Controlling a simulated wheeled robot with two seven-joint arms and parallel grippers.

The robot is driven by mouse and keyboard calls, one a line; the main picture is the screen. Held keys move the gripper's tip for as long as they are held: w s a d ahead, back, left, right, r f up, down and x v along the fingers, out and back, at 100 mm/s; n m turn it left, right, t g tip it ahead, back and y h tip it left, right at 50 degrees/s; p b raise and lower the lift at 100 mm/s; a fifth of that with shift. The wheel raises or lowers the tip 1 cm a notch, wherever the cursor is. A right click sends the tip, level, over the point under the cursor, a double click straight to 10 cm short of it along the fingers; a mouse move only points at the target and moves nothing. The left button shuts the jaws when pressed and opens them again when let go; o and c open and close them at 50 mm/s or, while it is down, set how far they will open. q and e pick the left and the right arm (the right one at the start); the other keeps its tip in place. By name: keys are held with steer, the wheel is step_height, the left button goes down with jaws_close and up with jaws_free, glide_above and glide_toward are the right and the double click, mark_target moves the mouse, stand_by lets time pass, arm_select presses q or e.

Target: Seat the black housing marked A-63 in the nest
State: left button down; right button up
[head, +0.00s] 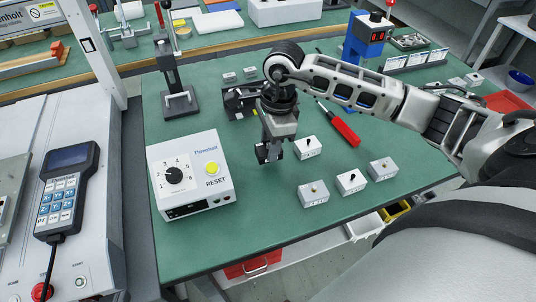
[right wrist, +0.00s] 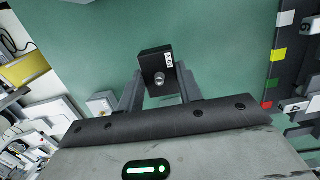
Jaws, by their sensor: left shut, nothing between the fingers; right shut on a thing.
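My right gripper (head: 268,153) hangs above the green table, pointing down. It is shut on a small black housing (head: 262,151). In the right wrist view, the housing (right wrist: 155,62) sits between the two fingertips of the right gripper (right wrist: 160,88), with a white label and a round metal stub on it. The label is small and turned; it seems to read A-63. A black fixture (head: 238,104) stands behind the gripper, partly hidden by my right arm; I cannot tell if it is the nest. My left gripper is not in view.
A white control box (head: 191,190) with a dial and yellow button stands left of the gripper. Several small grey switch boxes (head: 351,182) stand to the right. A red-handled screwdriver (head: 343,129) lies behind them. A black lever stand (head: 178,98) is at back left.

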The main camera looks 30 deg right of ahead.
mark_target(267, 144)
steer(key=shift+r+p, duration=1.2)
steer(key=shift+r, duration=1)
